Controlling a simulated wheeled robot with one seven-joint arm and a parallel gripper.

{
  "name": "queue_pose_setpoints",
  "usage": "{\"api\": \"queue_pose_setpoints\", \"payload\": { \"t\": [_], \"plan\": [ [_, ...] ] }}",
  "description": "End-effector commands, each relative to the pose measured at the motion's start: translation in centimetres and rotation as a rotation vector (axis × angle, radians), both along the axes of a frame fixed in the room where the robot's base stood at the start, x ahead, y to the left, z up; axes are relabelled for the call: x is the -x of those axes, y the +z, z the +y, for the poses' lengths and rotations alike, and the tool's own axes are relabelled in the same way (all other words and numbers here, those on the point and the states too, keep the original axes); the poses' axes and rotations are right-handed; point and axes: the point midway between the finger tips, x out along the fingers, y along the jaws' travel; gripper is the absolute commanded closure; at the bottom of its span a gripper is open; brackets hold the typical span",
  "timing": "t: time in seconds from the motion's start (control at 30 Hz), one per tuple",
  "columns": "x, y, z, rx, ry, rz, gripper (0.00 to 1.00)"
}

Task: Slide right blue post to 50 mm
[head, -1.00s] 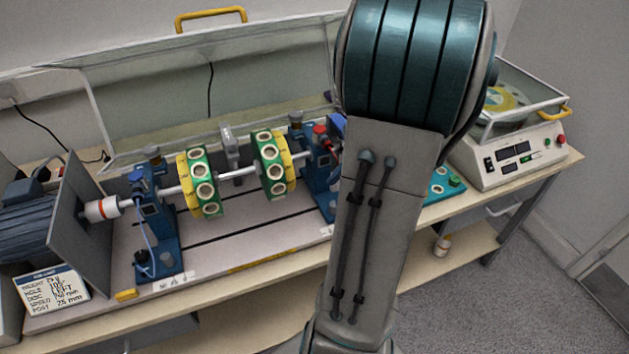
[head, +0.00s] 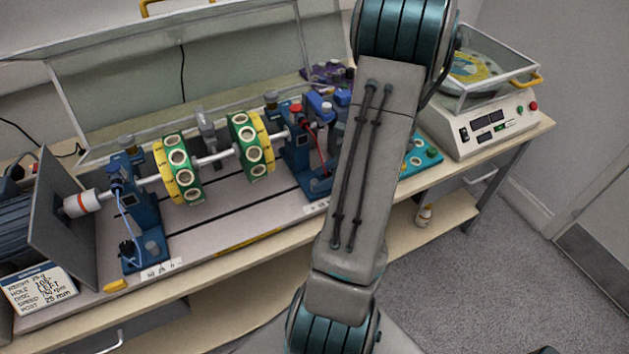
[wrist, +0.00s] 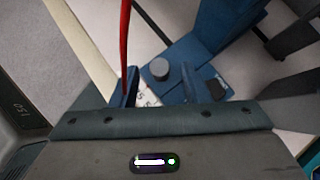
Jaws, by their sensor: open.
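The right blue post (head: 298,158) stands on the bench rig at the right end of the shaft, with a red cable at its upper part. My arm passes in front of its right side. In the wrist view, the blue foot of the post (wrist: 185,62) lies ahead, with a dark round knob (wrist: 160,70) on it. My gripper (wrist: 157,92) is open, close to the foot, with the knob just ahead between its fingers. Whether the fingers touch the post is unclear. A white printed scale (wrist: 147,99) partly shows beside the foot. My gripper is hidden in the head view.
The left blue post (head: 140,215), the shaft with two green and yellow discs (head: 180,165), and a raised clear cover (head: 130,95) are near. A red cable (wrist: 125,40) hangs beside my gripper.

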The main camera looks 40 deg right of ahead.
Motion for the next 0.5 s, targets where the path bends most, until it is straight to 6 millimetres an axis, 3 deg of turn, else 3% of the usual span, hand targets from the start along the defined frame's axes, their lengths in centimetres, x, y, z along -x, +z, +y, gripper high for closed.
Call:
{"api": "queue_pose_setpoints", "payload": {
  "t": [0.2,0.5],
  "plan": [
    [-1.3,-1.9,1.3,-0.001,0.000,0.001,0.58],
    [-1.6,-2.3,1.6,0.001,0.001,0.000,0.58]
  ]
}}
